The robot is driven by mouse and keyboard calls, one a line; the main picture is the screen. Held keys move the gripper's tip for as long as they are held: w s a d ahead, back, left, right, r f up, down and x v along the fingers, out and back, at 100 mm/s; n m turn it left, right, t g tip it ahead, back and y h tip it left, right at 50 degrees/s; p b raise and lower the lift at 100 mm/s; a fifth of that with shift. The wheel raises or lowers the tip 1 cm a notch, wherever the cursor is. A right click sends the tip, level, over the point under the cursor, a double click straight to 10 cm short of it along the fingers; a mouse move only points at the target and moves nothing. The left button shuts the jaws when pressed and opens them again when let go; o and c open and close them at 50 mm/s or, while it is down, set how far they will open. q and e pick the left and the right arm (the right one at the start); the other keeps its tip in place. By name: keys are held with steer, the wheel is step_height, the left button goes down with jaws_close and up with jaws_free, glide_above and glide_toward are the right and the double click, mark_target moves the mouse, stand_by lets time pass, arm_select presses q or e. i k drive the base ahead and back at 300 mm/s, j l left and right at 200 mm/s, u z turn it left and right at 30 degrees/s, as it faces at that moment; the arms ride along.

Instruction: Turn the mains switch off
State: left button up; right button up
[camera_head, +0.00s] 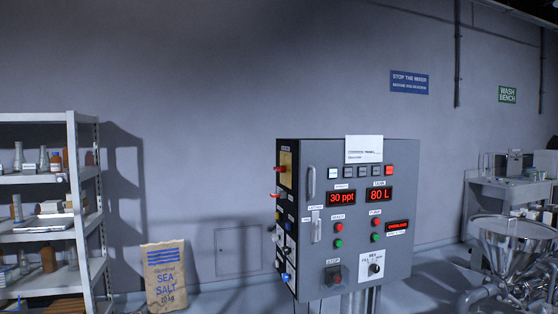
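A grey control cabinet (405,215) stands right of centre. No label reading "mains" is legible. On its dark left side face a yellow plate (287,165) carries a red part (281,169) that sticks out to the left; this may be the mains switch, but I cannot tell its position. Below it are another red part (276,196) and small blue and yellow parts. The front has lit displays reading 30 ppt (342,198) and 80 L (379,195), red and green buttons, a dark STOP control (333,276) and a black knob (376,268). Neither gripper is in view.
A white shelf rack (76,200) with glassware stands at the left. A sea salt sack (165,276) stands on the floor by the wall. A metal hopper (513,248) and a wash bench (500,190) are at the right. The floor between sack and cabinet looks clear.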

mark_target(282, 169)
steer(key=i+j+z, duration=0.4)
steer(key=i+j, duration=1)
